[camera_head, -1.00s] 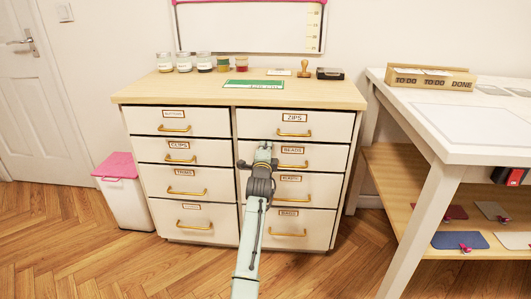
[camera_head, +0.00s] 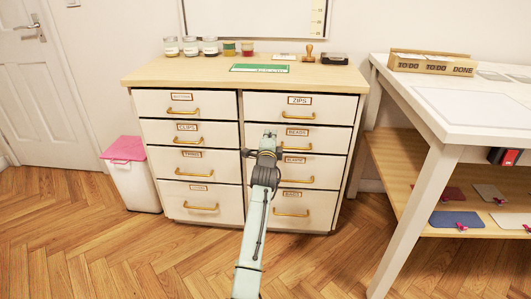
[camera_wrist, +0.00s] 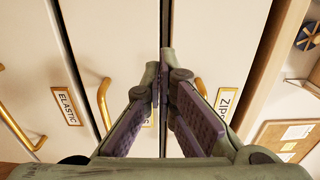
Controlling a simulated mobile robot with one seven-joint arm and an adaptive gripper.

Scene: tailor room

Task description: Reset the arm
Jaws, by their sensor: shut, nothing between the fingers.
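My arm (camera_head: 256,225) reaches forward from the bottom of the head view toward a white drawer cabinet. My gripper (camera_head: 269,136) is at its end, in front of the right drawer column, near the left side of the "BEADS" drawer (camera_head: 264,137). In the wrist view my gripper (camera_wrist: 163,78) has its two fingertips together, with nothing between them. Drawer fronts with brass handles fill the background there, turned sideways, including one labelled "ZIPS" (camera_wrist: 226,100) and one labelled "ELASTIC" (camera_wrist: 65,104). I cannot tell whether the fingertips touch the cabinet.
The drawer cabinet's wooden top (camera_head: 190,75) carries several jars, a green-and-white item (camera_head: 259,68) and a stamp (camera_head: 309,53). All drawers look shut. A pink-lidded bin (camera_head: 135,185) stands left, a white worktable (camera_head: 440,150) right. The front floor (camera_head: 150,260) is clear.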

